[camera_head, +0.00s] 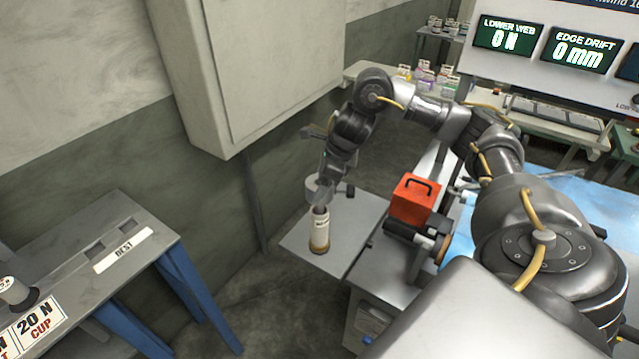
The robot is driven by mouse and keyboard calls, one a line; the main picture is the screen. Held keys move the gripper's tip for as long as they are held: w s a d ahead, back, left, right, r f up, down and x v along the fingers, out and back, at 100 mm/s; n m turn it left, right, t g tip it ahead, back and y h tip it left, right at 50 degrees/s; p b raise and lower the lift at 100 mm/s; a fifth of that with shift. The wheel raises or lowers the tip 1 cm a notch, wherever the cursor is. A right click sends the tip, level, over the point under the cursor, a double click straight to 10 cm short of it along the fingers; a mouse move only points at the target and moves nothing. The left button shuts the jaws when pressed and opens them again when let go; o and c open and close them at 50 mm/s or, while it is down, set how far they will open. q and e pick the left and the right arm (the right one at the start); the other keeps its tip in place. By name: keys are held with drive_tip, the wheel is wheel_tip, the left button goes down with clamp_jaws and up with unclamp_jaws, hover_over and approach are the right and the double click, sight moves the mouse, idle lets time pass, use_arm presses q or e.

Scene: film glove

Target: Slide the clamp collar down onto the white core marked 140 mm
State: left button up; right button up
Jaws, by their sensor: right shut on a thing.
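The white core (319,232) stands upright on a grey plate (293,249) in the middle of the view. It has a brownish band at its foot, and its marking is too small to read. The clamp collar (314,193), a grey ring, is at the top of the core. My right gripper (323,184) points down above the core and is shut on the collar. The fingers partly hide the collar, so I cannot tell whether it is around the core's top or just above it. My left gripper is not in view.
A red box with a black handle (414,198) sits on a machine with rollers, right of the core. A grey bench (75,262) with blue legs is at left. Display screens (578,54) stand at the back right.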

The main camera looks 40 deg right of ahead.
drive_tip(key=shift+f+b, duration=2)
drive_tip(key=shift+f, duration=0.5)
drive_tip(key=o, duration=1.4)
drive_tip(key=p+v, duration=0.2)
drive_tip(key=v, duration=0.8)
drive_tip(key=shift+s+r+p, duration=0.1)
drive_tip(key=shift+r+p, duration=0.2)
drive_tip(key=shift+r, duration=0.1)
